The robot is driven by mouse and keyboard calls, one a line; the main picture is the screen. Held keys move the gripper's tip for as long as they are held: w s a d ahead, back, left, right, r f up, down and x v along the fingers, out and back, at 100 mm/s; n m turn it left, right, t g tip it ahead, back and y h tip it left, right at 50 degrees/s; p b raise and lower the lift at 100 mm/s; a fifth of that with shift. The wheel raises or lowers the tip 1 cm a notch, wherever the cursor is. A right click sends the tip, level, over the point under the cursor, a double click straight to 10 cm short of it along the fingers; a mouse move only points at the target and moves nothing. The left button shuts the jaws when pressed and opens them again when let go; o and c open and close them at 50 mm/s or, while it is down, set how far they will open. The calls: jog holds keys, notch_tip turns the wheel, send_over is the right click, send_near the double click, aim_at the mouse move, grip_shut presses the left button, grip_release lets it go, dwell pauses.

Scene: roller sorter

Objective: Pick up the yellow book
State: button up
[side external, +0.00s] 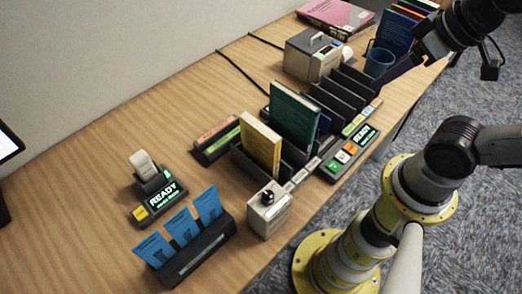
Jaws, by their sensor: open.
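The yellow book (261,146) stands upright in a slot at the near end of a dark divided rack (255,172), in the side external view. A dark green book (294,113) stands upright in the same rack, just behind it and to its right. My gripper (489,62) is at the upper right, past the table's edge, far from the yellow book. It is open, with nothing visible between its fingers. The lower part of the yellow book is hidden by the rack wall.
A grey box with a black knob (268,210) stands in front of the rack. A holder with blue packets (191,255) and a READY device (157,192) are at left.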

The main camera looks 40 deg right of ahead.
jog(key=w+a+r+m, duration=0.1)
jog(key=w+r+m, duration=0.15)
jog(key=w, duration=0.25)
jog(key=n+g, duration=0.3)
jog(key=g, duration=0.3)
send_over(262, 127)
jog(key=shift+m, duration=0.25)
notch_tip(262, 127, down, 10)
jog(key=shift+d+f, duration=0.1)
jog(key=shift+f, duration=0.3)
notch_tip(262, 127, down, 7)
jog(key=shift+f, duration=0.2)
jog(key=shift+w+a+f, duration=0.1)
jog(key=shift+w+f, duration=0.05)
jog(key=shift+f, duration=0.75)
jog(key=shift+w+a+f, duration=0.1)
jog(key=shift+w+f, duration=0.05)
jog(key=shift+f, duration=0.75)
jog(key=shift+w+f, duration=0.15)
jog(key=shift+f, duration=0.75)
